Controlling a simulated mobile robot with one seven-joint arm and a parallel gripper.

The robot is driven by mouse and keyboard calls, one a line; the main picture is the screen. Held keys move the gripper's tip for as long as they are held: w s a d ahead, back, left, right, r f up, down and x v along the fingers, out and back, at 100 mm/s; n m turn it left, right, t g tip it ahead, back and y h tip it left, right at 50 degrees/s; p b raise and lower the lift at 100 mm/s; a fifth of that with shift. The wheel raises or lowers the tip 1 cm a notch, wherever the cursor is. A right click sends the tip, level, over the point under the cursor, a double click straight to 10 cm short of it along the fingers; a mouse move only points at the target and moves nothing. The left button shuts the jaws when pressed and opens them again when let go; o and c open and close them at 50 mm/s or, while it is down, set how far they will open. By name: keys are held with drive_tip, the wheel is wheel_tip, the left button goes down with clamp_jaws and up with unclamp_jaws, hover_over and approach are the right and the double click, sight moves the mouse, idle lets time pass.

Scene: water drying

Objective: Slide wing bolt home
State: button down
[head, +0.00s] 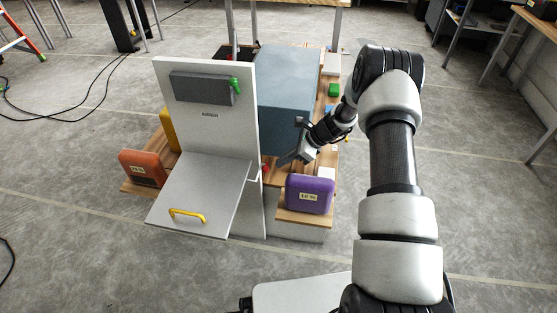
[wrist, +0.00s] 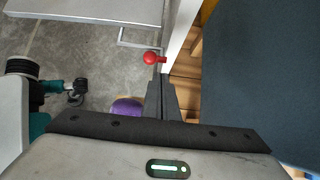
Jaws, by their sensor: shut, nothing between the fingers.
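A red round knob (wrist: 151,58) sits at the edge of a white upright panel in the wrist view, possibly the wing bolt's knob. A small red part (head: 265,169) shows beside the panel's right edge in the head view. My gripper (wrist: 161,82) is shut and empty, its fingertips just below the knob, with a small gap in the picture. In the head view my gripper (head: 284,161) points left toward the panel's right edge. The upright panel (head: 245,130) carries a grey box (head: 200,88) with a green handle (head: 235,85). The bolt's shaft is not clearly visible.
A flap (head: 200,195) with a yellow handle (head: 187,215) sticks out from the panel's front. A large blue-grey box (head: 285,90) stands behind my gripper. A purple block (head: 310,193) and an orange block (head: 143,168) sit on wooden ledges. Grey floor is open in front.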

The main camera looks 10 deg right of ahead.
drive_tip(key=p+v, duration=0.2)
drive_tip(key=v, duration=0.8)
drive_tip(key=shift+s+d, duration=0.2)
drive_tip(key=shift+d, duration=0.25)
drive_tip(key=shift+r, duration=0.15)
